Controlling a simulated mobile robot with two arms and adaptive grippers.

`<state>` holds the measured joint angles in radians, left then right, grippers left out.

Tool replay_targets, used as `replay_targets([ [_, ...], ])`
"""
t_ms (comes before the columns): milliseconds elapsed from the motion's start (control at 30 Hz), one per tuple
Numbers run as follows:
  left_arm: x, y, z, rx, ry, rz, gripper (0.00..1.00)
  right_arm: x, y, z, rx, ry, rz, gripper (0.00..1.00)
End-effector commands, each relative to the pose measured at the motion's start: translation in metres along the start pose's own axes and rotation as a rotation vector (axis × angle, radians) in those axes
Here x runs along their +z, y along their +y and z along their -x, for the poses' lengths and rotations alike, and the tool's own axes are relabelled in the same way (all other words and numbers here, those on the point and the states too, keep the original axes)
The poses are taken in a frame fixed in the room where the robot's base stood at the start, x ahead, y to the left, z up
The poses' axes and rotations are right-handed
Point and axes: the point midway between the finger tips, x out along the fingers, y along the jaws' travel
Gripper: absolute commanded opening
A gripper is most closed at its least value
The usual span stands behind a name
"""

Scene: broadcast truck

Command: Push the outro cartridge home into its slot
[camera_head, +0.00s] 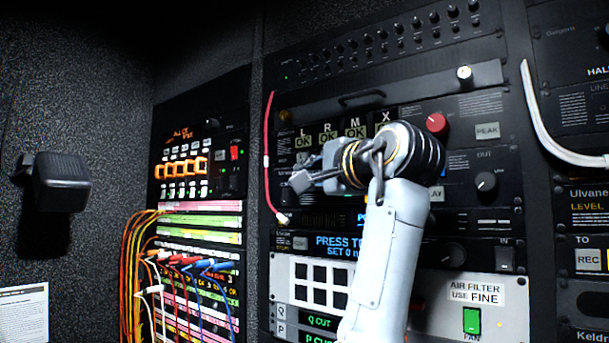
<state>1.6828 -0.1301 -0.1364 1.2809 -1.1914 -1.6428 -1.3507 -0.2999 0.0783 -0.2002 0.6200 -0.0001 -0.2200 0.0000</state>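One arm rises from the bottom of the head view in front of the middle rack, and I take it as my right one. Its gripper (303,172) points left, in front of the unit with the L, R, M and X labels. The fingers are small and seen side-on, so I cannot tell whether they are open or shut. No held object shows. I cannot make out the outro cartridge or its slot; the wrist and forearm cover part of the rack front. My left gripper is not in view.
A red cable (267,150) hangs at the middle rack's left edge. Patch cables (135,265) crowd the left rack. A white cable (538,115) curves at the right. A black box (61,183) is on the left wall. A red knob (436,123) sits right of the wrist.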

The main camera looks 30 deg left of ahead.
Motion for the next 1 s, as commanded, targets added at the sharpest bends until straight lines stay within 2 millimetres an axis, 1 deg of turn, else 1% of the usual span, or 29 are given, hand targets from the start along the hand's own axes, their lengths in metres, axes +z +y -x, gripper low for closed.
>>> replay_targets([
  [367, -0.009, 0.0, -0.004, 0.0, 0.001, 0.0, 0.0, 0.0, 0.0, 0.0, 0.0, 0.0, 0.0, 0.4],
  [400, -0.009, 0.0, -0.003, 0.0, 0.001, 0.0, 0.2, 0.0, 0.0, 0.0, 0.0, 0.0, 0.0, 0.4],
  [467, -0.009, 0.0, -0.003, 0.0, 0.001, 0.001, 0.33, 0.0, 0.0, 0.0, 0.0, 0.0, 0.0, 0.4],
  [500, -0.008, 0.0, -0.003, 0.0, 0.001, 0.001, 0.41, 0.0, 0.0, 0.0, 0.0, 0.0, 0.0, 0.4],
  [700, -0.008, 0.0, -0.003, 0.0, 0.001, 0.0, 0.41, 0.0, 0.001, 0.0, 0.001, -0.001, 0.0, 0.4],
  [833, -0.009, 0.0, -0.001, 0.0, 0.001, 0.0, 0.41, 0.002, 0.005, 0.0, 0.006, -0.002, 0.002, 0.4],
  [933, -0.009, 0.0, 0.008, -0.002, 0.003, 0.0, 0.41, 0.001, 0.004, 0.0, 0.005, -0.001, 0.002, 0.4],
  [1000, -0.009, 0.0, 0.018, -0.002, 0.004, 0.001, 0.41, 0.001, 0.003, 0.0, 0.004, -0.001, 0.001, 0.4],
])
